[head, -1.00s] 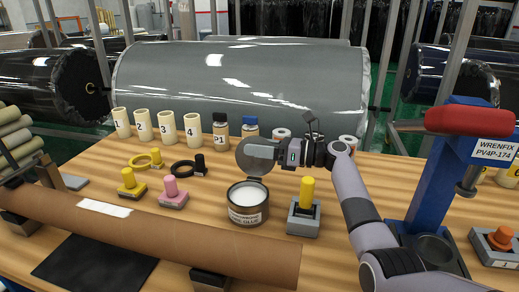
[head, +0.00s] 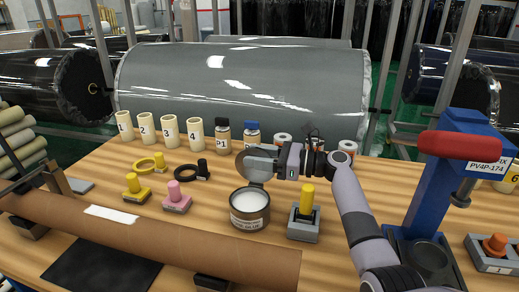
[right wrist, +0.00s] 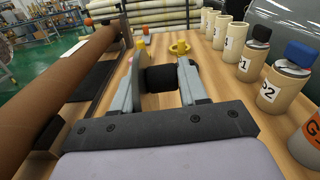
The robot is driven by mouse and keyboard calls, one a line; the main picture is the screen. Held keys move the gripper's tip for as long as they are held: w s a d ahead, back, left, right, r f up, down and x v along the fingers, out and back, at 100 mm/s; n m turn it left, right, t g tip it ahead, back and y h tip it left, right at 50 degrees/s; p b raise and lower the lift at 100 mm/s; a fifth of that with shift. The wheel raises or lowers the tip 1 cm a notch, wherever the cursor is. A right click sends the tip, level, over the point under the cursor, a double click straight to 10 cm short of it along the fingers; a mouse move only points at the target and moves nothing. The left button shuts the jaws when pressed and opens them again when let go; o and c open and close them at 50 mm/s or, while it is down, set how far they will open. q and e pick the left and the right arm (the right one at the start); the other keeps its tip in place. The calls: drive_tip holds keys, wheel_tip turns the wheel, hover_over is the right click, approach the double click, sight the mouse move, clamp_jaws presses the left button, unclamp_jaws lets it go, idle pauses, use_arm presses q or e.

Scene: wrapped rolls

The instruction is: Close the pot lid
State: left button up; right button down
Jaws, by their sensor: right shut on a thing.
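The pot (head: 250,213) is a dark round tub with a label and white contents, open at the top, on the wooden table. Its grey round lid (head: 247,169) stands tilted up at the pot's back rim. My right gripper (head: 264,160) reaches in from the right and overlaps the lid's upper right part. In the right wrist view the fingers are shut on a short black cylinder (right wrist: 161,79), which looks like the lid's knob. My left gripper is not in view.
A yellow-handled tool on a grey block (head: 305,212) stands right of the pot. A pink stamp-like piece (head: 176,197) is to the left. Several cups and bottles (head: 222,137) line the back. A brown roll (head: 150,240) crosses the front, and a blue press (head: 430,195) stands right.

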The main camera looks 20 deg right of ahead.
drive_tip(key=shift+s+r+p, duration=0.15)
drive_tip(key=shift+r+p, duration=0.15)
drive_tip(key=shift+r, duration=0.05)
drive_tip(key=shift+s+a+f+p, duration=0.15)
drive_tip(key=shift+a+f+p, duration=0.1)
drive_tip(key=shift+p, duration=0.2)
drive_tip(key=shift+s+a+f+n, duration=0.1)
drive_tip(key=shift+s+a+n, duration=0.25)
drive_tip(key=shift+n, duration=0.45)
drive_tip(key=shift+s+f, duration=0.1)
drive_tip(key=shift+s+a+f, duration=0.1)
drive_tip(key=shift+a+f, duration=0.05)
drive_tip(key=shift+f, duration=0.05)
drive_tip(key=c, duration=0.8)
unclamp_jaws()
drive_tip(key=shift+r, duration=0.7)
wheel_tip(320, 180, up, 19)
drive_tip(key=shift+p, duration=0.3)
